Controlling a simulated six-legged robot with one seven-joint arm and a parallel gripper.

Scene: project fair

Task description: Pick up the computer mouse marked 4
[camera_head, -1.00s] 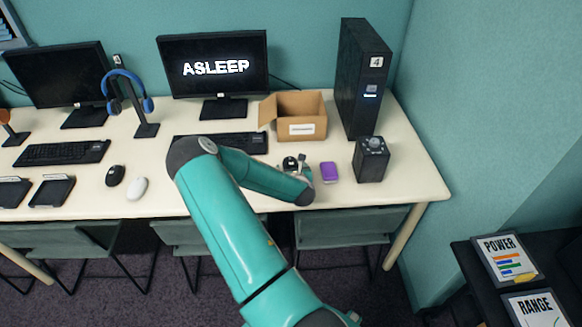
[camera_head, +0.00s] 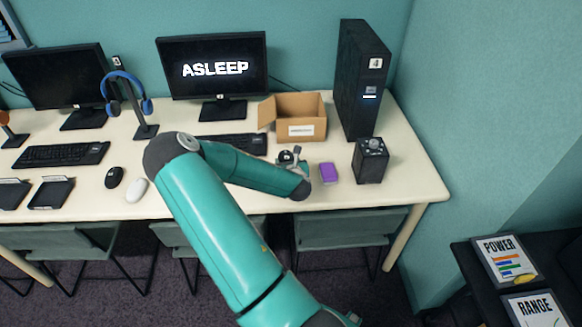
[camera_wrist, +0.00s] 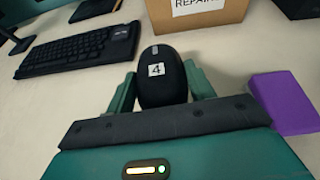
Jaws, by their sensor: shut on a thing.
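The computer mouse marked 4 (camera_wrist: 161,84) is black with a white "4" label and sits between the two green fingers of my gripper (camera_wrist: 162,88) in the wrist view. The fingers are shut on its sides. In the head view the mouse (camera_head: 286,156) shows as a small dark shape at my gripper (camera_head: 294,161), in front of the box and keyboard. My arm hides part of this spot. The wrist view does not clearly show whether the mouse is clear of the table.
A purple block (camera_head: 328,173) lies just right of my gripper. A dark cube-shaped device (camera_head: 370,160) and a black tower marked 4 (camera_head: 360,85) stand further right. An open cardboard box (camera_head: 300,130) and a keyboard (camera_head: 232,144) are behind.

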